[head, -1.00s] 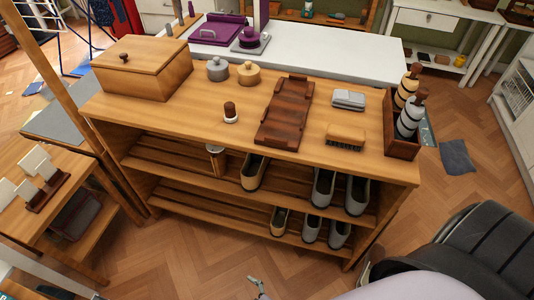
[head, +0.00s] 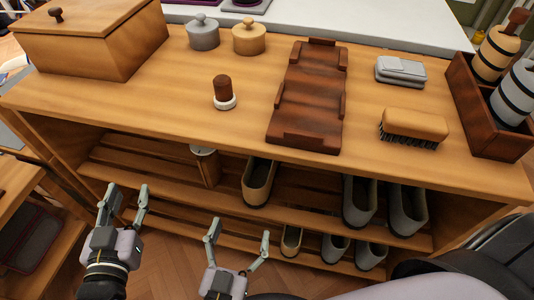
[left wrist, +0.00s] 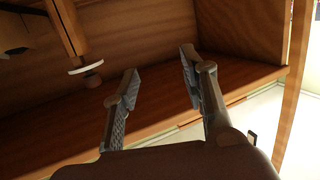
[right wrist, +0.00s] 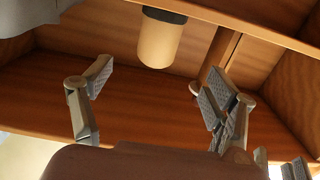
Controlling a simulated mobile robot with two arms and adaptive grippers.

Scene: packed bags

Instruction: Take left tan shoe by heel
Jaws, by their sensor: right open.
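One tan shoe (head: 259,182) lies on the upper slatted shelf under the worktop, left of the grey shoes. Its rounded near end shows in the right wrist view (right wrist: 160,42); it looks like the heel. A second tan shoe (head: 291,240) is on the lower shelf. My right gripper (head: 239,230) is open and empty, in front of the shelves and apart from the shoes. My left gripper (head: 128,191) is open and empty, further left in front of the shelves.
Grey shoes (head: 408,208) stand to the right on both shelves. The worktop (head: 180,115) overhangs the shelves. A brown wooden rack (head: 308,98) lies on it.

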